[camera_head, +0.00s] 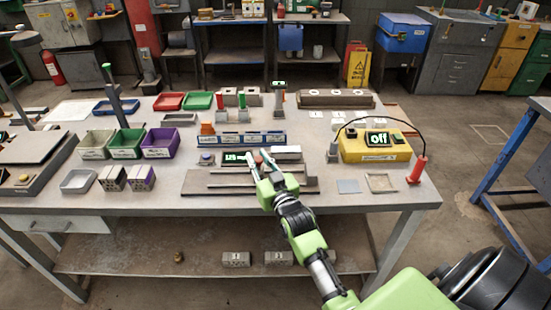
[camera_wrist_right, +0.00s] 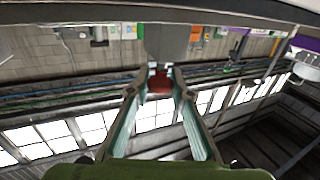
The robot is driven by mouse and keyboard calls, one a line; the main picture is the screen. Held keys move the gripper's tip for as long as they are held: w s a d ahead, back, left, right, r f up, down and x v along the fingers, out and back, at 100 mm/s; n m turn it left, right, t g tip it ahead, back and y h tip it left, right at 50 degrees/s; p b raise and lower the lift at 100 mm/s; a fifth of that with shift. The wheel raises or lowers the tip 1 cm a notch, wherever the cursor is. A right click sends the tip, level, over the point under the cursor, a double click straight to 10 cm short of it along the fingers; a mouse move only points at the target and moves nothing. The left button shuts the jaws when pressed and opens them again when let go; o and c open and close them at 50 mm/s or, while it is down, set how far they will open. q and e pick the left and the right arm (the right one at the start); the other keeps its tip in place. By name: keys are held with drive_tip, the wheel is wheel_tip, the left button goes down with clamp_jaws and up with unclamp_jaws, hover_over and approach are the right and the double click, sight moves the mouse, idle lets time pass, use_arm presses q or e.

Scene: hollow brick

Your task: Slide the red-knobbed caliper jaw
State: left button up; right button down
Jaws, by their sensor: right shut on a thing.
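The caliper fixture lies on the table, with its dark base plate (camera_head: 215,186) and a lit green display (camera_head: 235,157). My right gripper (camera_head: 264,168) reaches over the fixture from the lower right. The red knob (camera_head: 258,160) shows at its fingertips, just right of the display. In the right wrist view, the two fingers close on the red knob (camera_wrist_right: 160,82), with a grey block (camera_wrist_right: 167,42) beyond it. The jaw itself is partly hidden by my gripper. My left gripper is not in view.
A yellow box reading "off" (camera_head: 376,145) with a red-handled cable probe (camera_head: 417,170) stands to the right. A blue rack (camera_head: 242,139) is behind the fixture. Green and purple bins (camera_head: 161,143) and hollow bricks (camera_head: 141,178) are to the left. The front table strip is mostly clear.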

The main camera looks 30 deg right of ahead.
drive_tip(key=w+a, duration=0.1)
drive_tip(key=a, duration=0.1)
drive_tip(key=w+a, duration=0.1)
drive_tip(key=shift+w+a, duration=0.1)
drive_tip(key=shift+a, duration=0.3)
drive_tip(key=c, duration=1.8)
unclamp_jaws()
drive_tip(key=s, duration=0.4)
drive_tip(key=s+a, duration=0.1)
drive_tip(key=s, duration=0.7)
drive_tip(key=shift+a, duration=0.4)
